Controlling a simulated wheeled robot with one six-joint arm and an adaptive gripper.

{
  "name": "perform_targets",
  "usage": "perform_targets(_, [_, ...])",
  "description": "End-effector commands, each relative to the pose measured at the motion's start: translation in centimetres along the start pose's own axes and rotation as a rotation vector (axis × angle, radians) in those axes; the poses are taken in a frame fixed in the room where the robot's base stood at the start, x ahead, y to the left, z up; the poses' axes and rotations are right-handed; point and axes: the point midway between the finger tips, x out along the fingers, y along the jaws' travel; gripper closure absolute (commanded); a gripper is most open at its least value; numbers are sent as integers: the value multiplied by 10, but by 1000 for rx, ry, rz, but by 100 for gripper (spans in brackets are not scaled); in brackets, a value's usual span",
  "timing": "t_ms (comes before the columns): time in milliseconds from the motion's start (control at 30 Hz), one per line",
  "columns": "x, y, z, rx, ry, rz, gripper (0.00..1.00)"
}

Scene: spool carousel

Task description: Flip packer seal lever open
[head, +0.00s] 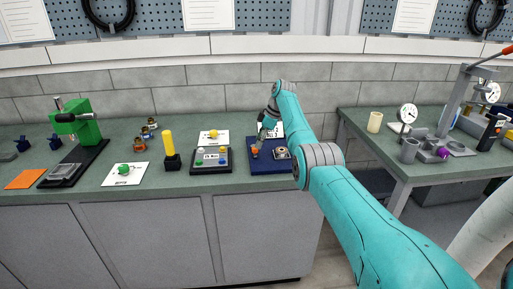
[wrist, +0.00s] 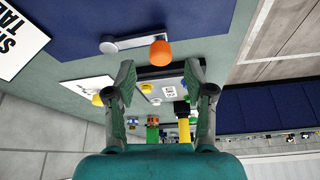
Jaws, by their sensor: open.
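The lever is a light grey bar (wrist: 130,42) with an orange ball knob (wrist: 160,54) on a dark blue plate (wrist: 195,22) in the wrist view. Its round pivot sits at the left end of the bar. In the head view the orange knob (head: 254,153) is at the left part of the blue plate (head: 290,167). My gripper (head: 260,140) is above that plate, close to the knob. In the wrist view my gripper (wrist: 160,70) is open and empty, its fingertips spread either side of the knob's line. I cannot tell whether a finger touches the knob.
A white card (wrist: 20,38) lies beside the plate. A dark box with a light panel (head: 210,159) stands left of the plate, and a yellow-topped post (head: 169,146) further left. A green press (head: 80,125) is at the far left. A second bench (head: 400,170) stands right, across a gap.

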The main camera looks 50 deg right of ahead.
Motion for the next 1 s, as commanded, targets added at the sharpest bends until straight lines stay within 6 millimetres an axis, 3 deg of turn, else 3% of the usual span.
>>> perform_targets(200, [-45,1,0,0,0,3,46])
perform_targets(400, [-68,0,0,0,-1,0,46])
perform_targets(1000, [-75,0,0,0,-1,0,46])
